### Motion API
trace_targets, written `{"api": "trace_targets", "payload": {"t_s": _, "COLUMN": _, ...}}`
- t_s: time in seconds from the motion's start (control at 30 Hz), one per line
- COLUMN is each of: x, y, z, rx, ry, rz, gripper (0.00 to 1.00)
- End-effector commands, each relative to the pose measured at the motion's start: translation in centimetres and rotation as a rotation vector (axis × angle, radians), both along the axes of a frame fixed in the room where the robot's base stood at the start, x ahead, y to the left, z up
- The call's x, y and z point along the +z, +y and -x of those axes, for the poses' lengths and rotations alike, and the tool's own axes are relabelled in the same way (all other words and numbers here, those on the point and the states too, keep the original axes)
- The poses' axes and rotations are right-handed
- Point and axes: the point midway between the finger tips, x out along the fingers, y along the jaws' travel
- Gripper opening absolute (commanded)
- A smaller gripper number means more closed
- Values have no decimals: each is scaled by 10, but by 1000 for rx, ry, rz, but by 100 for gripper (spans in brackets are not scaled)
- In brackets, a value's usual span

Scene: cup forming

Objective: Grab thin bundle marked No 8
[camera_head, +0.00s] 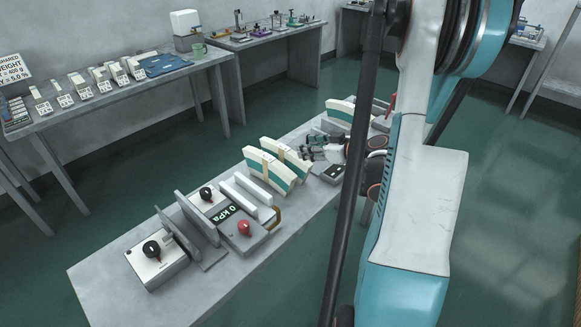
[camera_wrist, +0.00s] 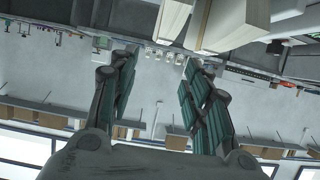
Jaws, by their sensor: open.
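My gripper (camera_head: 318,149) is open, with its fingers just right of two curved white-and-teal pieces (camera_head: 270,172) on the middle table. In the wrist view my gripper (camera_wrist: 160,62) has its two ribbed fingers spread with nothing between them. Several small pale bundles (camera_head: 101,81) stand with labelled cards on the bench at the left. I cannot read the numbers, so I cannot tell which is No 8. Large pale blocks (camera_wrist: 242,22) show at the top of the wrist view, beyond the fingertips.
The middle table (camera_head: 110,275) holds a device with a black knob (camera_head: 152,250), upright grey plates, a kPa display (camera_head: 228,214) and a red knob (camera_head: 244,227). Another white-and-teal piece (camera_head: 342,108) stands farther back. Green floor lies clear between.

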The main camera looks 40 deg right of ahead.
Motion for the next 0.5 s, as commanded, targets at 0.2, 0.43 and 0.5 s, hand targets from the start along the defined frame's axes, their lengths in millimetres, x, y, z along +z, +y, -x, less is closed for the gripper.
{"api": "trace_targets", "payload": {"t_s": 0.2, "x": -15, "y": -3, "z": -1, "rx": -5, "ry": -7, "rz": -4, "gripper": 44}}
{"api": "trace_targets", "payload": {"t_s": 0.43, "x": -32, "y": 1, "z": -42, "rx": -2, "ry": -7, "rz": -4, "gripper": 44}}
{"api": "trace_targets", "payload": {"t_s": 0.5, "x": -36, "y": 1, "z": -52, "rx": -2, "ry": -7, "rz": -4, "gripper": 44}}
